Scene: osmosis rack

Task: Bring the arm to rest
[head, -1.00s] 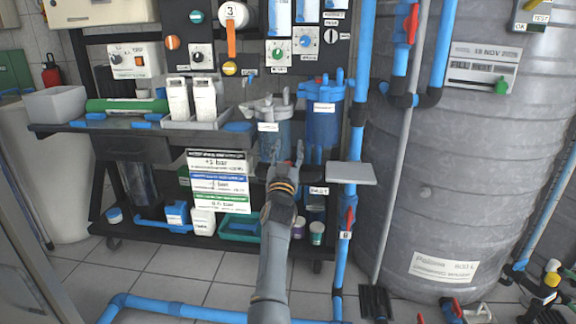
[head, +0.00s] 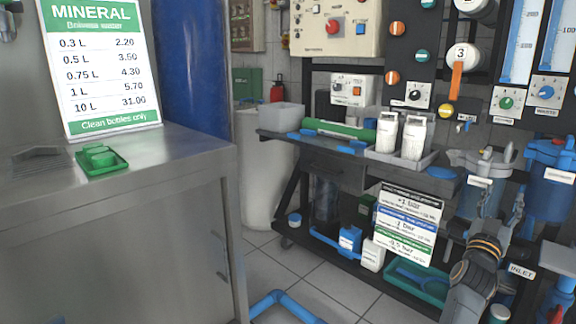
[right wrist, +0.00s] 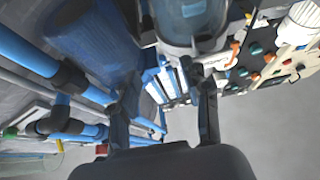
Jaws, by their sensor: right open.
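My right arm comes in at the lower right of the head view. Its gripper (head: 500,205) points up in front of the filter housings, with its fingers apart and nothing between them. The right wrist view shows the same open fingers (right wrist: 165,105), with the clear housing (right wrist: 190,18) close ahead and the blue housing (right wrist: 95,45) beside it. In the head view the clear housing (head: 478,199) is partly behind the fingers, and the blue housing (head: 551,185) stands to their right. I cannot tell whether the fingers touch a housing. My left gripper is out of view.
A steel counter (head: 120,215) with a price sign (head: 100,65) and green tray (head: 101,161) fills the left. A rack shelf (head: 330,150) holds white bottles (head: 387,133) and a grey bin (head: 281,117). Blue pipe (head: 290,303) lies on the tiled floor, otherwise open between counter and rack.

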